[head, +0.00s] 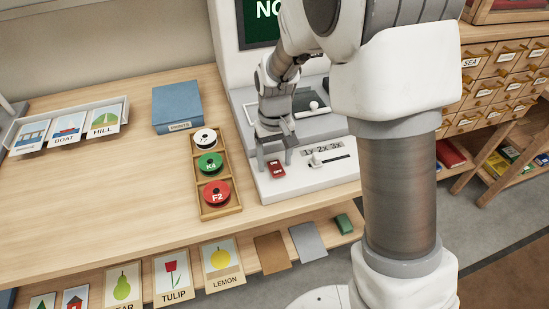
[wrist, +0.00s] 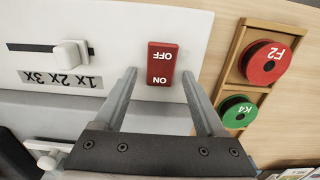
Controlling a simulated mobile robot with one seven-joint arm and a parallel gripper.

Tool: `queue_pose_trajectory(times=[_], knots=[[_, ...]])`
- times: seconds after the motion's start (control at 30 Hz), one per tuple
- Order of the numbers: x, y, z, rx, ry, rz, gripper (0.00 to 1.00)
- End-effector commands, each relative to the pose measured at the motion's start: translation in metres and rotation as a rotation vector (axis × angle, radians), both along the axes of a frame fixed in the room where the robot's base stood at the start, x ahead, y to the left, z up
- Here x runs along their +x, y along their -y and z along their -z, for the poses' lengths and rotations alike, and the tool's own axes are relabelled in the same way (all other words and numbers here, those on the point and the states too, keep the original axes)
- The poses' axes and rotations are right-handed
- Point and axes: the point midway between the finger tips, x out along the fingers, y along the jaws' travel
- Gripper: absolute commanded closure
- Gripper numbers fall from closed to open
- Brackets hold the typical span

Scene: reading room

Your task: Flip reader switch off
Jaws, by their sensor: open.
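The red reader switch (head: 277,169) sits on the white front panel of the reader (head: 305,181). In the wrist view the switch (wrist: 162,64) shows upside down, with OFF at its upper end and ON at its lower end. Which end is pressed in I cannot tell. My gripper (head: 275,158) is open and empty, with its fingers pointing down at the panel by the switch. In the wrist view my gripper's fingertips (wrist: 159,72) lie to either side of the switch, apart from it. The reader's screen (head: 262,20) is lit dark green, partly hidden by my arm.
A zoom slider (head: 318,161) marked 1X 2X 3X is on the panel, right of the switch. A wooden tray (head: 223,211) with reels marked K4 and F2 stands left of the reader. A blue box (head: 177,105) and picture cards are farther left. Bare tabletop lies between.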

Motion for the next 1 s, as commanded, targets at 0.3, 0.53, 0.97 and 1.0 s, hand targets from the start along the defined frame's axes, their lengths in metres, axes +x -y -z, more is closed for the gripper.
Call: queue_pose_trajectory(times=[0.3,0.53,0.97,1.0], knots=[[0.0001,0.0,-0.0005,0.0,0.0,0.0,0.74],[0.0002,0.0,-0.0006,0.0,0.001,0.0,1.0],[-0.0051,0.0018,0.0018,0.052,0.177,0.002,1.0],[-0.0055,0.0018,0.0017,0.059,0.202,0.002,1.0]])
